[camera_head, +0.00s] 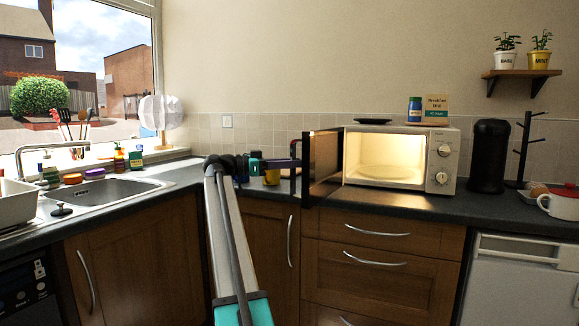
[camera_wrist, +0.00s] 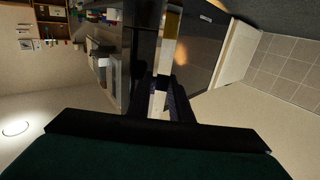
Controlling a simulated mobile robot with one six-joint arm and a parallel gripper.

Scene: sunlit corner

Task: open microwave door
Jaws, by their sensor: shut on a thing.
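The white microwave (camera_head: 415,139) stands on the counter with its lit inside showing. Its dark door (camera_head: 326,163) is swung open to the left, standing out from the front. My gripper (camera_head: 291,164) comes from the left and is shut on the door handle, at the door's free edge. In the wrist view, my gripper (camera_wrist: 162,92) is on the pale handle bar (camera_wrist: 165,58), with the dark door panel (camera_wrist: 196,48) beside it. The exact finger contact is small and partly dark.
A black coffee machine (camera_head: 489,156) and a mug tree (camera_head: 526,150) stand right of the microwave. A jar (camera_head: 415,109), a tea box (camera_head: 436,108) and a dark plate (camera_head: 373,121) are on top of it. The sink (camera_head: 108,190) is at left. A yellow mug (camera_head: 272,177) sits behind my gripper.

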